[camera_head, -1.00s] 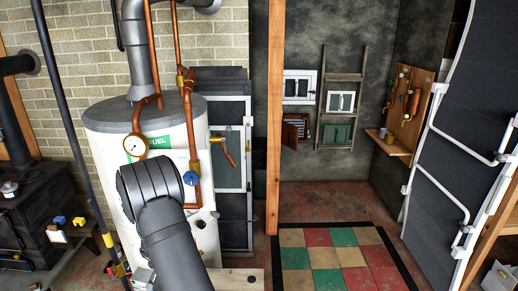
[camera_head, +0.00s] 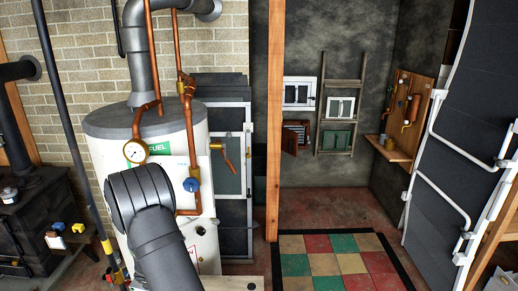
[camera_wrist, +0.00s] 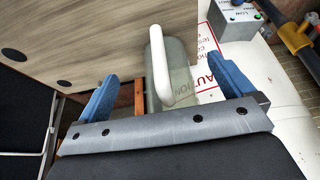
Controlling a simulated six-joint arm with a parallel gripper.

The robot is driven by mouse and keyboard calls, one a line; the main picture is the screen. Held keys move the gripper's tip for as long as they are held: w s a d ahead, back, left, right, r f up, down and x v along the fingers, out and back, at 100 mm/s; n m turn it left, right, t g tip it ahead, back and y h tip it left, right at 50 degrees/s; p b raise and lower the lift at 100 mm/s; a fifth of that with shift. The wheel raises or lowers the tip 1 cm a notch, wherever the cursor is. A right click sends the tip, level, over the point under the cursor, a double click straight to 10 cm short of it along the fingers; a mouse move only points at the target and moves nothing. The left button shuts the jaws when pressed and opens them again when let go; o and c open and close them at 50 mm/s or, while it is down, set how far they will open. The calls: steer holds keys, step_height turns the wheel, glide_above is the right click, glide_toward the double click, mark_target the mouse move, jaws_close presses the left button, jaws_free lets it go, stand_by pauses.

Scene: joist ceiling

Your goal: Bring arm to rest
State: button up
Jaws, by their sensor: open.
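My gripper (camera_wrist: 161,74) shows in the wrist view with its two blue fingers wide apart and nothing clamped between them. A white upright handle (camera_wrist: 160,65) on a grey-green plate stands in the picture between the fingertips, apart from both. Whether the handle lies between the fingers in depth, I cannot tell. In the head view my dark arm (camera_head: 155,225) stands in front of the white fuel tank (camera_head: 170,165), and the gripper is hidden behind it.
A gauge (camera_head: 135,151), copper pipes (camera_head: 190,130) and a blue valve (camera_head: 191,185) are close to my arm. A wooden post (camera_head: 273,130) stands to the right. A grey switch box (camera_wrist: 234,18) and a white caution sign (camera_wrist: 207,70) lie beside the gripper. The checkered floor (camera_head: 335,262) is clear.

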steer(key=s+d, duration=0.2)
steer(key=s, duration=1.7)
steer(key=shift+r, duration=0.45)
steer(key=shift+s, duration=0.1)
stand_by(1.8)
